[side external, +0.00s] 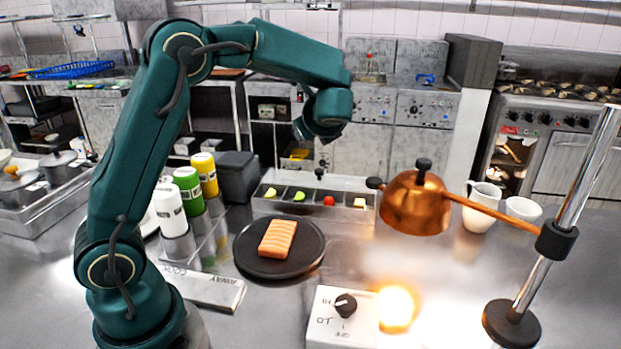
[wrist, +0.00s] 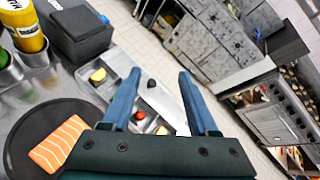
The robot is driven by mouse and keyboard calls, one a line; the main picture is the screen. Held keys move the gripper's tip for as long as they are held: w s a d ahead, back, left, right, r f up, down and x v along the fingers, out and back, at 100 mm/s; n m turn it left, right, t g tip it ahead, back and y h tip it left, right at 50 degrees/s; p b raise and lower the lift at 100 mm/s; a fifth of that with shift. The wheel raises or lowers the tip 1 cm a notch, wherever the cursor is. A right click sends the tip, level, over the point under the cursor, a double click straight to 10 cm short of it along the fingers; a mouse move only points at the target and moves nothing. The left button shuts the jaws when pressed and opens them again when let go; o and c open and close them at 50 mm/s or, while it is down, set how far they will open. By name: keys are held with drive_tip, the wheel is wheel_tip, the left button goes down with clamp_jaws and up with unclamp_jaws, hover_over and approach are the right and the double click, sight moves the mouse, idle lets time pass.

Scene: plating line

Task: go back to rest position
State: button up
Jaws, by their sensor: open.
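My gripper (wrist: 159,74) is open in the wrist view, its two blue fingers apart with nothing held between them. In the side external view my gripper (side external: 318,130) hangs high above the counter, behind and above the garnish tray, clear of everything. A salmon fillet (side external: 278,239) lies on a round black plate (side external: 248,262) on the counter. The fillet (wrist: 57,142) and plate (wrist: 20,122) also show at the lower left of the wrist view, partly cut off by the frame and my gripper body.
A garnish tray (side external: 345,212) stands behind the plate. Bottles (side external: 188,190) stand at left. A copper dome lamp (side external: 415,205) hangs from a stand (side external: 560,215) at right, above a glowing spot beside a dial box (side external: 325,333).

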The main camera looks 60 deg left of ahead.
drive_tip(key=s+d+r+n+h, duration=0.1)
drive_tip(key=s+d+n+h, duration=0.65)
drive_tip(key=s, duration=0.65)
drive_tip(key=s+d+f+n+h, duration=0.3)
drive_tip(key=s+d+n, duration=0.4)
drive_tip(key=d+n, duration=0.3)
drive_tip(key=shift+s+d+f+h, duration=0.35)
drive_tip(key=shift+d+f, duration=0.45)
drive_tip(key=shift+f, duration=0.1)
drive_tip(key=shift+c, duration=0.3)
idle(0.4)
